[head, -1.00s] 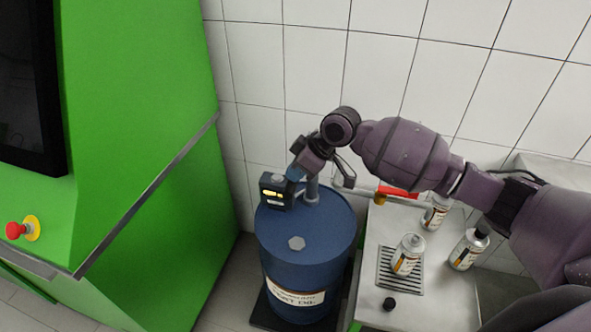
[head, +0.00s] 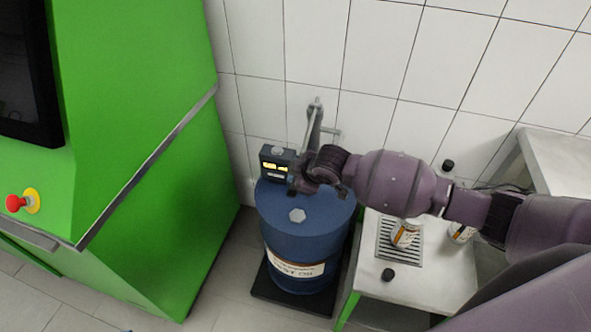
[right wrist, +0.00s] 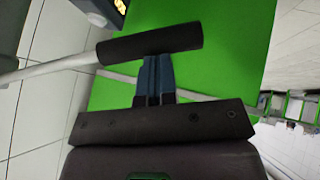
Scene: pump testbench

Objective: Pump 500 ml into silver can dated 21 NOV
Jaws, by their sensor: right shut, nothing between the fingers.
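The blue oil drum (head: 285,248) carries a pump with a dark meter box (head: 277,164) and lit yellow digits too small to read. A grey pump part (head: 315,118) rises upright behind it. A silver can (head: 405,233) stands on the slotted grate of the bench. A second can (head: 460,234) and a third can's black cap (head: 448,165) show around my arm; dates are unreadable. My right gripper (head: 300,183) is low by the meter. In the right wrist view its fingers (right wrist: 157,65) are shut and empty, close against the black handle grip (right wrist: 150,43). My left gripper is out of view.
A loose black cap (head: 388,274) lies on the bench (head: 415,287) beside the grate. A green machine (head: 150,160) with a red button (head: 15,203) stands left of the drum. The tiled wall is close behind. My right arm hides the spout and parts of the cans.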

